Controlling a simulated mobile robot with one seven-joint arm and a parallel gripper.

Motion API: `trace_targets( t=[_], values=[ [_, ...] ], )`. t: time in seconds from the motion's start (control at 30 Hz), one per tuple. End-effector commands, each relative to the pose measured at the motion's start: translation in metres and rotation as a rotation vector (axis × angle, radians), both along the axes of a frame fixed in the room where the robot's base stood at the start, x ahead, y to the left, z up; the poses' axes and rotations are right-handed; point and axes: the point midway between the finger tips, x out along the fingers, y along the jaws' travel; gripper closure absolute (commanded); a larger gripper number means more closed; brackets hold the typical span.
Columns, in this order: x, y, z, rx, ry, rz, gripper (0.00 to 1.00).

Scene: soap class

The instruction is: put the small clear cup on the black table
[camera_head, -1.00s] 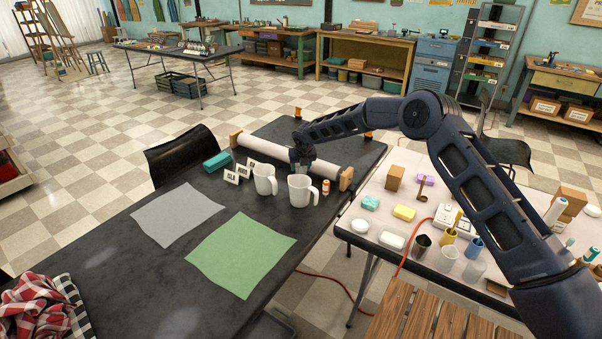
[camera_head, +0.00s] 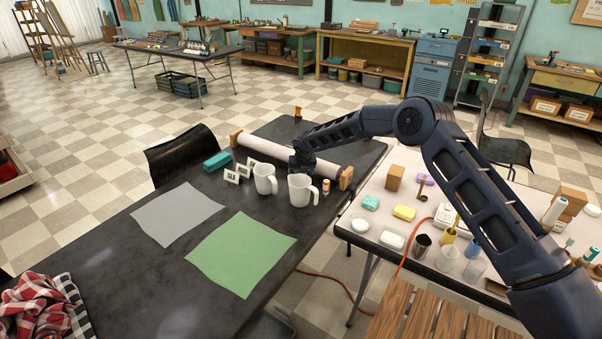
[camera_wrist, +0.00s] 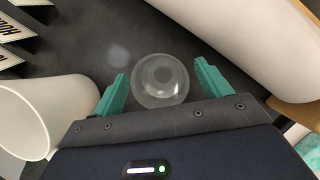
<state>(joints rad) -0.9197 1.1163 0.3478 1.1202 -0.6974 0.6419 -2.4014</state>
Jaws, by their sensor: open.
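The small clear cup (camera_wrist: 160,82) shows in the wrist view as a round, see-through shape, seen from above, between my fingers. It appears to stand on the black table (camera_wrist: 95,45). My gripper (camera_wrist: 161,72) is open, with one teal finger on either side of the cup. In the head view my gripper (camera_head: 301,164) is low over the far part of the black table (camera_head: 110,250), behind a white mug (camera_head: 300,191). The cup is hidden there by the mug and my gripper.
A second white mug (camera_head: 265,180) stands left of my gripper and also shows in the wrist view (camera_wrist: 40,115). A long pale roll (camera_head: 285,157) lies close behind. Small name cards (camera_head: 232,176) stand to the left. The side table (camera_head: 385,215) holds soaps and cups.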

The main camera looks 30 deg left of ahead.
Motion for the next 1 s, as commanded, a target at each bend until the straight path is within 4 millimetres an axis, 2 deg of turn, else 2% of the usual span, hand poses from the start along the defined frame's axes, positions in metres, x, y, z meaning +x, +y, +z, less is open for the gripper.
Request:
trace_targets(
  t=[0.27,0.8,1.0],
  values=[
    [-0.002,-0.002,0.011,0.001,-0.001,0.0,0.23],
    [-0.026,-0.027,0.096,0.002,-0.001,0.0,0.23],
    [-0.031,-0.032,0.111,0.0,0.0,0.0,0.23]
  ],
)
